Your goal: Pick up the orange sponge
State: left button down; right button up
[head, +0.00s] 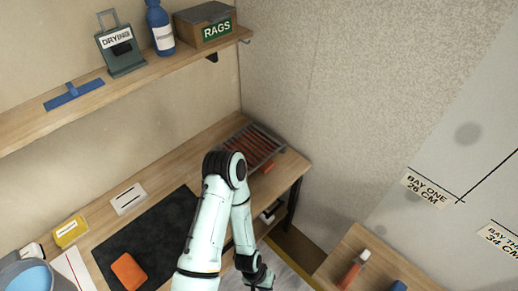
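The orange sponge (129,271) lies on the black mat (165,235) on the wooden bench at lower left. One arm of mine rises from the bottom, left of centre, bends at its elbow and comes back down; I take it as my left. My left gripper (262,282) is at the bottom edge, right of the bench and well away from the sponge. It is small, dark and partly cut off, so its opening is unclear. My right gripper is out of view.
A wire rack (258,143) stands at the bench's far end. A yellow box (70,231), a white card (128,199) and a blue-lined bucket (32,277) are near the sponge. A shelf (120,87) runs above. A second wooden surface (372,252) holds an orange-handled tool (352,270).

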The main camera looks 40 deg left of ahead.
aim_at(127, 270)
jog(key=k+u, duration=0.1)
jog(key=u, duration=3.05)
